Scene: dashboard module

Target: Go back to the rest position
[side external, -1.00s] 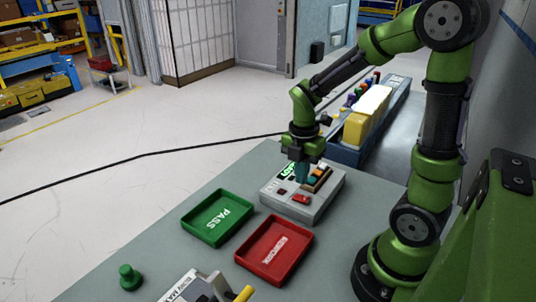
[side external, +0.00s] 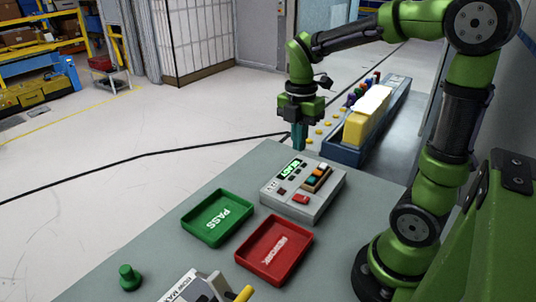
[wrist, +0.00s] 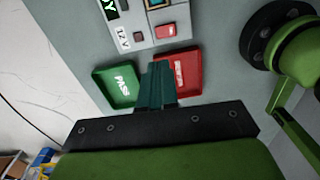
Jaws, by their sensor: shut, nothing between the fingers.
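My gripper (side external: 299,137) hangs in the air above the dashboard module, its teal fingers pointing down. The fingers are closed together with nothing between them; they also show in the wrist view (wrist: 157,85). My gripper is clear of the module, with a visible gap. In the wrist view only part of the module (wrist: 143,38) shows, at the top.
A green PASS tray (side external: 218,238) and a red tray (side external: 272,272) lie empty in front of the module. A green knob (side external: 130,277) stands at the table's left.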

